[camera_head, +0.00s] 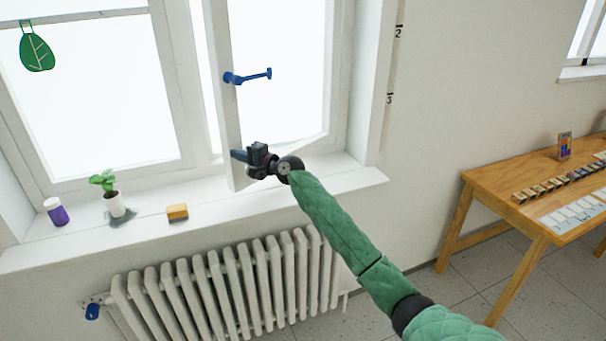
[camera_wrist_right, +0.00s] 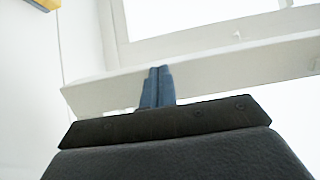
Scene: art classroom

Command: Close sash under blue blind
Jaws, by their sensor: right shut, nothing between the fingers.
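The white window sash (camera_head: 225,115) stands swung open into the room in the head view, its free edge toward me. Its blue handle (camera_head: 248,76) sticks out to the right, above my gripper. My right gripper (camera_head: 238,156) is shut and empty at the lower part of this free edge, just above the sill. I cannot tell whether it touches the sash. In the right wrist view its blue fingertips (camera_wrist_right: 157,85) are together in front of a white bar. No blue blind is in view. My left gripper is not in view.
On the sill (camera_head: 250,205) stand a purple jar (camera_head: 57,212), a potted plant (camera_head: 113,200) and a yellow sponge (camera_head: 177,212), left of my gripper. A radiator (camera_head: 225,290) is below. A green leaf ornament (camera_head: 36,50) hangs at left. A wooden table (camera_head: 480,185) is at right.

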